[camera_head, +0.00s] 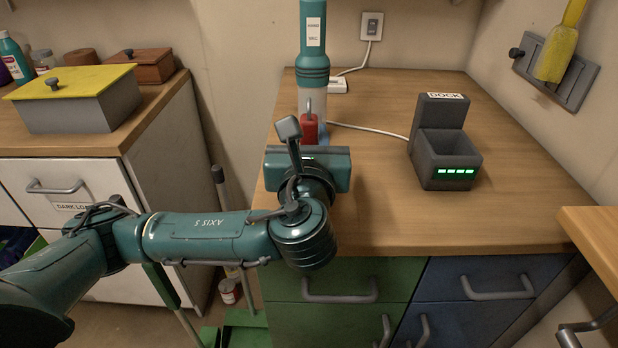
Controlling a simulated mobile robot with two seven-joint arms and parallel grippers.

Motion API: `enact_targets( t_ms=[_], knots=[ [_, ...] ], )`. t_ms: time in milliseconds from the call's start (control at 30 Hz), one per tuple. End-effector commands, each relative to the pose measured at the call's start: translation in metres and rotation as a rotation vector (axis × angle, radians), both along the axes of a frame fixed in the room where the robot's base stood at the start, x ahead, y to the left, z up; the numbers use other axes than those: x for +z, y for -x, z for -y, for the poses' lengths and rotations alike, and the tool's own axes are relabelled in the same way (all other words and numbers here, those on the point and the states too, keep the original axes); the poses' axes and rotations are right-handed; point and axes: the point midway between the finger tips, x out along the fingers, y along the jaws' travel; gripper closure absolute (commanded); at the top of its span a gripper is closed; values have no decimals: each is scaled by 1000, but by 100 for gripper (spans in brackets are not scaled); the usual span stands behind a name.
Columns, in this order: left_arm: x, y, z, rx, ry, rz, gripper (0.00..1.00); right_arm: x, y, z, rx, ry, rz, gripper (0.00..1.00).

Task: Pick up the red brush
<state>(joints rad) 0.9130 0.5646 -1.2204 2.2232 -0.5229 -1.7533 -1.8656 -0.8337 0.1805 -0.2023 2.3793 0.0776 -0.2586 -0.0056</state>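A small red object (309,130) with a thin grey loop on top stands on the wooden counter, just beyond my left gripper. It may be the red brush, but its lower part is hidden and I see no bristles. My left gripper (308,157) is at the counter's front left, its wide teal body facing away from me. Its fingertips are hidden behind that body, so I cannot tell whether they are open or touch the red object. My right gripper is not in view.
A tall teal cylinder (314,62) stands behind the red object. A dark dock (440,150) with green lights is to the right, with a white cable (372,130) between. A yellow brush (560,50) hangs on the right wall. The counter's front right is clear.

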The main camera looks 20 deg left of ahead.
Motion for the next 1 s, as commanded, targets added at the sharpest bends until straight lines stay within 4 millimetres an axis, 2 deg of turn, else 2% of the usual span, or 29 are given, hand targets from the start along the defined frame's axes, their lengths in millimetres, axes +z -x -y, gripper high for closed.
enact_targets(
  t_ms=[33,333,767,867,1000],
  knots=[
    [0,0,0,0,0,0,77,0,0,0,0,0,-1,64],
    [0,0,0,0,0,-1,100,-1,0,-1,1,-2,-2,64],
    [2,0,0,-1,1,1,100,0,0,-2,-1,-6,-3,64],
    [13,0,1,-1,3,3,100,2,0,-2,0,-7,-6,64],
    [41,0,1,-2,4,5,100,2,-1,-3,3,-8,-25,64]
  ],
)
